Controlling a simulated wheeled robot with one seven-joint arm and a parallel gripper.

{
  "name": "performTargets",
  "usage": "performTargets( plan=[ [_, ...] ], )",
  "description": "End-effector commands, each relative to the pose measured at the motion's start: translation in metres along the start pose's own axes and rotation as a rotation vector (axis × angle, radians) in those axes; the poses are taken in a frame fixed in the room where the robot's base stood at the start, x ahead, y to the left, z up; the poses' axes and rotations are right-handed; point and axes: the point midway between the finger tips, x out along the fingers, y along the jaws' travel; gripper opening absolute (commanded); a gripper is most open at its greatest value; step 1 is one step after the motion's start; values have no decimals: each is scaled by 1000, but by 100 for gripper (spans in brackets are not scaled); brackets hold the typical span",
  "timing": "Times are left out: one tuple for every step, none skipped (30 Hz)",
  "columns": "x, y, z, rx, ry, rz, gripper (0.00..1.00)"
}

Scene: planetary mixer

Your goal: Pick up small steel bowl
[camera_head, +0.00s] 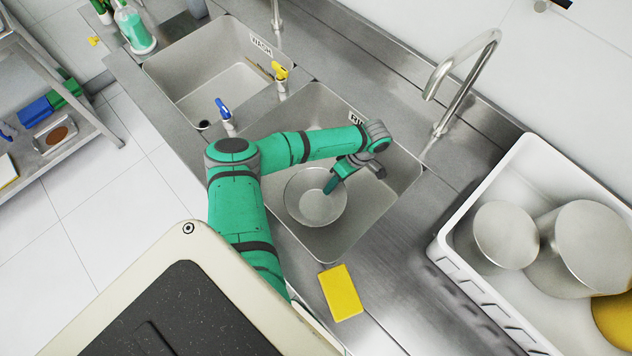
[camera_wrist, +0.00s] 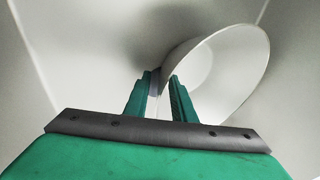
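The small steel bowl (camera_head: 316,196) is a round, shiny bowl inside the right-hand sink basin, near its front left side. It also shows in the wrist view (camera_wrist: 222,70), with its mouth facing up and to the right. My gripper (camera_head: 330,186) reaches down into the basin at the bowl's upper right rim. In the wrist view, the fingers (camera_wrist: 162,85) are apart with a visible gap, and the bowl's near rim runs down between them. The right finger overlaps the bowl's inside and the left finger is outside. Whether either finger touches the wall cannot be told.
Basin walls (camera_head: 385,195) surround the bowl closely. A tall faucet (camera_head: 462,80) stands behind, right of my wrist. A yellow sponge (camera_head: 340,293) lies on the front counter. A white crate (camera_head: 470,262) with steel bowls is at right.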

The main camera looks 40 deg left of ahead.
Motion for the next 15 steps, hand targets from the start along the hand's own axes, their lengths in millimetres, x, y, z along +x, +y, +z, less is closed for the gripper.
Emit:
performTargets(
  plan=[
    [0, -1, -2, -3, -1, 0, 10],
    [1, -1, -2, -4, -1, -1, 2],
    [1, -2, -3, -6, -2, -1, 0],
    [1, -2, -3, -6, -2, -1, 0],
    [1, -2, -3, -7, -2, -1, 0],
    [1, -2, -3, -7, -2, -1, 0],
    [1, -2, -3, -6, -2, -1, 0],
    [1, -2, -3, -6, -2, -1, 0],
    [2, -2, -3, -6, -2, -1, 0],
    [1, -1, -3, -5, -1, -1, 0],
    [1, -1, -2, -5, -1, -1, 0],
    [1, -1, -2, -4, -1, -1, 0],
    [1, -1, -2, -4, -1, -1, 0],
    [2, -1, -2, -4, -1, -1, 0],
    [1, -1, -2, -3, -1, 0, 0]
  ],
)
